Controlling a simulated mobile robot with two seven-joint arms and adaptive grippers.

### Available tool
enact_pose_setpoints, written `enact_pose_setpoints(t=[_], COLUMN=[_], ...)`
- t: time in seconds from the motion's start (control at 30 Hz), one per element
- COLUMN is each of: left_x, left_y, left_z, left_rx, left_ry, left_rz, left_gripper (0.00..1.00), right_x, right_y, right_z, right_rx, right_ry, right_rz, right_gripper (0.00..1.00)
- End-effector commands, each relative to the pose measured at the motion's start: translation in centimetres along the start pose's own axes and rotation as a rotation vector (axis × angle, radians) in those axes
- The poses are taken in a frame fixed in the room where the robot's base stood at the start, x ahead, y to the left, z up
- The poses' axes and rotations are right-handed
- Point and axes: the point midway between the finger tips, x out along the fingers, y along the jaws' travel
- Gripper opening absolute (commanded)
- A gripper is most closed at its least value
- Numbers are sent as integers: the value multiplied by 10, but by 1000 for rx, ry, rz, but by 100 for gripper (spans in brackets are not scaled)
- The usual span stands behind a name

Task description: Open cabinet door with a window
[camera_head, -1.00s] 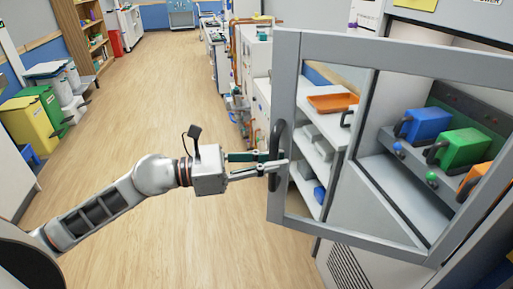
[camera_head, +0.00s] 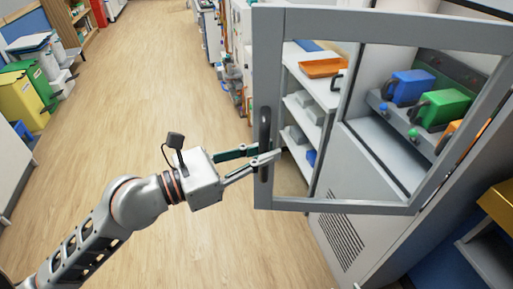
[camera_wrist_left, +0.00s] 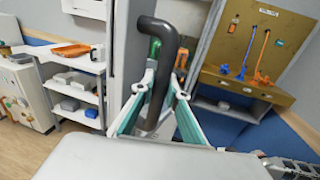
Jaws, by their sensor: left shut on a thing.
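The cabinet door (camera_head: 385,22) is a grey frame around a clear window, and it stands swung open from the cabinet (camera_head: 350,235). Its dark vertical handle (camera_head: 264,130) is on the door's left edge. My left gripper (camera_head: 262,157) is shut on the lower part of the handle. In the left wrist view the dark bent handle (camera_wrist_left: 163,75) lies between the fingers of the left gripper (camera_wrist_left: 160,85). Blue (camera_head: 408,86) and green (camera_head: 443,108) blocks show through the window inside the cabinet. My right gripper is not in view.
Shelves with an orange tray (camera_head: 322,67) stand behind the door. Yellow (camera_head: 22,100) and green bins stand at the far left. The wooden floor (camera_head: 130,100) left of the door is clear. A tool board (camera_wrist_left: 258,45) shows in the left wrist view.

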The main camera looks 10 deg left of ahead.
Motion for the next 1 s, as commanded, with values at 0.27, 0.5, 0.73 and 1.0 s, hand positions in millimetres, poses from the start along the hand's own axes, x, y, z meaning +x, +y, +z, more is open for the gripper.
enact_pose_setpoints(t=[0.27,0.5,0.73,1.0], left_x=[1,1,1,1], left_y=[-2,-2,-2,-2], left_z=[1,0,0,15], left_rx=[0,0,0,3], left_ry=[-2,-1,-1,-6], left_rz=[0,0,0,0], left_gripper=[0,31,31,31], right_x=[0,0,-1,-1], right_y=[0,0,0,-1], right_z=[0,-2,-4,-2], right_rx=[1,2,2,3], right_ry=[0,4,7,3], right_rz=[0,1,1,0], right_gripper=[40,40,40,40])
